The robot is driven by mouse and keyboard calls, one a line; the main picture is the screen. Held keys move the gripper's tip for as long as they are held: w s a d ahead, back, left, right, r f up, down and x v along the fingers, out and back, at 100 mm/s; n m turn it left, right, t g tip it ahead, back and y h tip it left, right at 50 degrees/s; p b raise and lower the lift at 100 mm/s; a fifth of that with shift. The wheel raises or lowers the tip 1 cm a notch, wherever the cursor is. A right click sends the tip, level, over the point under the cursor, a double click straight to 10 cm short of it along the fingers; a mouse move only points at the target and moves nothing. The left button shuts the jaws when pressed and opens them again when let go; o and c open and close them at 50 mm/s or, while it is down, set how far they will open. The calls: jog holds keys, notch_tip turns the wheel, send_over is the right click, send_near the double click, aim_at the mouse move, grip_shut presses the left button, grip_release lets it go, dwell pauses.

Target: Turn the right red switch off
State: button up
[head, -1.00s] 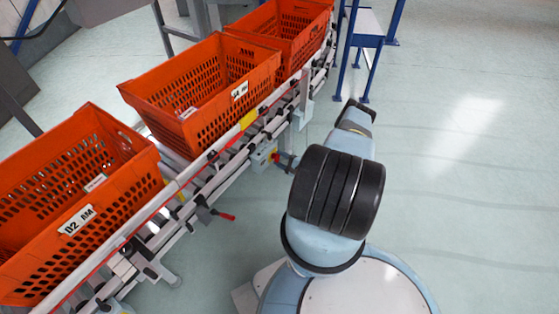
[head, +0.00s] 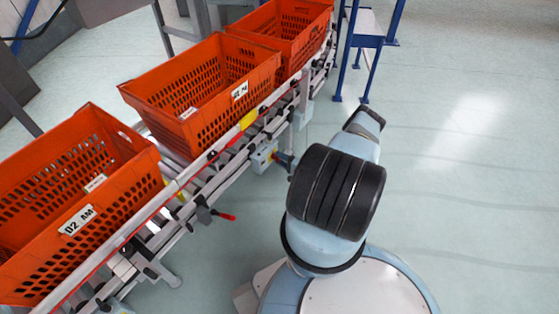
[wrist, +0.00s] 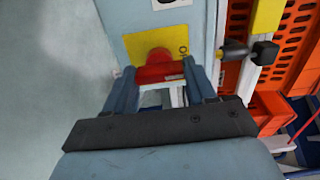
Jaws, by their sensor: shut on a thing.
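The red switch (wrist: 155,68) sits on a yellow plate (wrist: 140,45) on a grey box in the wrist view. My gripper (wrist: 160,76) has one finger on each side of the switch and is shut on it. In the head view the grey switch box (head: 262,157) is on the side of the conveyor, and my gripper (head: 284,158) reaches it from the right. My arm hides part of the gripper there, and the switch is too small to read its setting.
Several orange totes (head: 70,215) stand on the roller conveyor at left. A red-tipped lever (head: 226,217) sticks out from the conveyor's side. A blue-legged stand (head: 365,60) is at the back. The floor at right is clear.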

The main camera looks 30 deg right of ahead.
jog(key=shift+s+f, duration=0.1)
jog(key=shift+f, duration=0.1)
jog(key=o, duration=0.7)
jog(key=shift+c, duration=0.2)
jog(key=o, duration=0.4)
jog(key=shift+r, duration=0.1)
jog(key=v, duration=1.3)
jog(key=shift+s+d, duration=0.25)
jog(key=shift+s, duration=0.05)
